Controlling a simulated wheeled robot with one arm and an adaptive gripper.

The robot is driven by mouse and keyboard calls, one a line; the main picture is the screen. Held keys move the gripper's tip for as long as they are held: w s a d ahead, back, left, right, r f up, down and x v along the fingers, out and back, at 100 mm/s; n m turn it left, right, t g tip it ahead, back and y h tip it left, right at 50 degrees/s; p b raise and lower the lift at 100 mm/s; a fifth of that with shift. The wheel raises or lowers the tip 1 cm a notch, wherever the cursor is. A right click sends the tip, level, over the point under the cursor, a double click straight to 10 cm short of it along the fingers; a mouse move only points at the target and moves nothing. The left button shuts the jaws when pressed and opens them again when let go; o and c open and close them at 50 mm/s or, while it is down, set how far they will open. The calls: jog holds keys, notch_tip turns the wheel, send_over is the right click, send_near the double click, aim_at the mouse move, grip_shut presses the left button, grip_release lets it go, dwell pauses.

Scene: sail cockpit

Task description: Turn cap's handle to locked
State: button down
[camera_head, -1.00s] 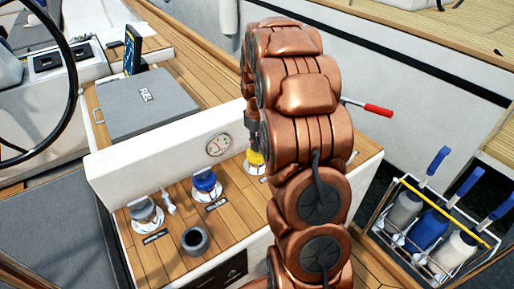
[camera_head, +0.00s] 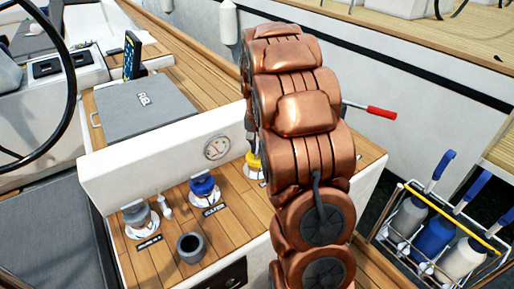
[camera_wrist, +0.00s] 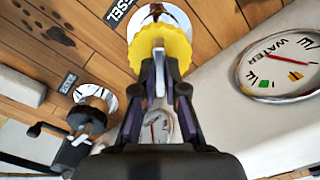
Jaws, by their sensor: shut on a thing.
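The yellow cap (camera_wrist: 155,45) sits on a round chrome deck plate (camera_wrist: 150,14) in the wrist view. A pale upright handle (camera_wrist: 160,72) shows on its near side. My gripper (camera_wrist: 160,82) is shut on this handle, its dark fingers on either side. In the head view the yellow cap (camera_head: 253,159) is partly hidden behind my copper arm. A blue cap (camera_head: 203,186) and a grey cap (camera_head: 136,214) sit to its left on the same wooden deck. A label ending in "ESEL" lies by the yellow cap.
A dark cup (camera_head: 191,247) stands in front of the caps. A white panel with a round gauge (camera_head: 217,148) rises behind them; the wrist view shows it marked WATER. A red-handled lever (camera_head: 380,112) sticks out right. A bottle rack (camera_head: 440,235) stands at lower right.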

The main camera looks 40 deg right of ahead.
jog(key=shift+m, duration=1.1)
jog(key=c, duration=1.2)
grip_release()
jog(key=shift+r, duration=0.15)
notch_tip(320, 180, up, 12)
